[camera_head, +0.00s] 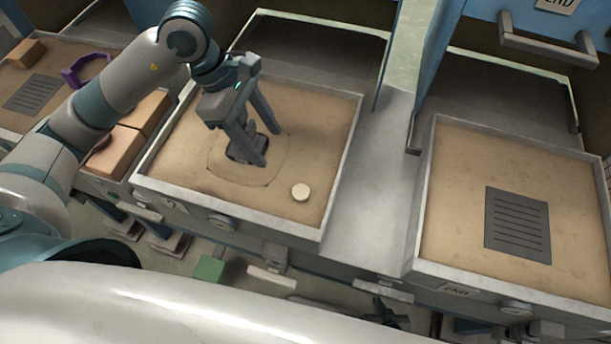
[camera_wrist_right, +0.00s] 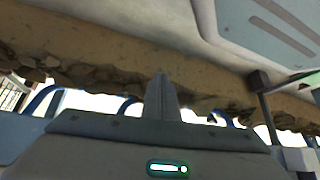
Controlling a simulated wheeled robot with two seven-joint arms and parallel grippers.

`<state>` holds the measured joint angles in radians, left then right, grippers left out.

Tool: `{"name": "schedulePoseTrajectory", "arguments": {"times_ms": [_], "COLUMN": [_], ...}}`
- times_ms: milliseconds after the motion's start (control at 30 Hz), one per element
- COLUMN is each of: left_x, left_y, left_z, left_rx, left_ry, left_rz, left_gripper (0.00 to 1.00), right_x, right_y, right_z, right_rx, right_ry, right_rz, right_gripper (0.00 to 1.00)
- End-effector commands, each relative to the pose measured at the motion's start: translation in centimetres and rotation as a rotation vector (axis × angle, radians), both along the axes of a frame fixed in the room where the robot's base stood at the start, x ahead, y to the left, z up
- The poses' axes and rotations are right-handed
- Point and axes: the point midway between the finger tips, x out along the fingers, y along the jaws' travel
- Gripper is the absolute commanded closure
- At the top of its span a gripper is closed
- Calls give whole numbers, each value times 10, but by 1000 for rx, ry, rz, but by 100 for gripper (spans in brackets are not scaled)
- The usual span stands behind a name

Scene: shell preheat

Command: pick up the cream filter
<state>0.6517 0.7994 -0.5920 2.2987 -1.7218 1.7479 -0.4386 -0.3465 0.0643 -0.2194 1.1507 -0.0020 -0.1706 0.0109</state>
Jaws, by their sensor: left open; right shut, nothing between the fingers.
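The cream filter (camera_head: 301,191) is a small round pale disc. It lies flat on the sand in the near right part of the middle tray (camera_head: 345,150). My left gripper (camera_head: 269,149) is open and points down over the same tray, up and to the left of the filter and apart from it. A dark shape (camera_head: 236,152) shows behind its fingers, inside a rounded outline in the sand; I cannot tell what it is. My right gripper (camera_wrist_right: 162,95) shows in the right wrist view, shut and empty, away from any filter. It is not in the head view.
A right tray (camera_head: 425,200) of sand holds a dark slotted plate (camera_head: 517,225). A left tray holds another slotted plate (camera_head: 36,93) and a purple ring-like piece (camera_head: 84,70). Tan blocks (camera_head: 118,152) lie left of the middle tray. Sand around the filter is clear.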

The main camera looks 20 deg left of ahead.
Motion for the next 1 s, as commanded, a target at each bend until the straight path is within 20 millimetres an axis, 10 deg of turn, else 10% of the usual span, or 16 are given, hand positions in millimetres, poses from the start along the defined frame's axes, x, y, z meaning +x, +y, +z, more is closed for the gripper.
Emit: {"name": "schedulePoseTrajectory", "arguments": {"times_ms": [567, 1000], "left_x": [0, -3], "left_y": [-1, -27], "left_z": [-4, -65], "left_rx": [5, 4], "left_ry": [1, 6], "left_rz": [0, 1], "left_gripper": [45, 45], "right_x": [-21, -8], "right_y": [0, 10], "right_z": [-5, 9], "right_rx": [0, 21], "right_ry": [24, -48], "right_rz": [0, 11], "right_gripper": [100, 100]}}
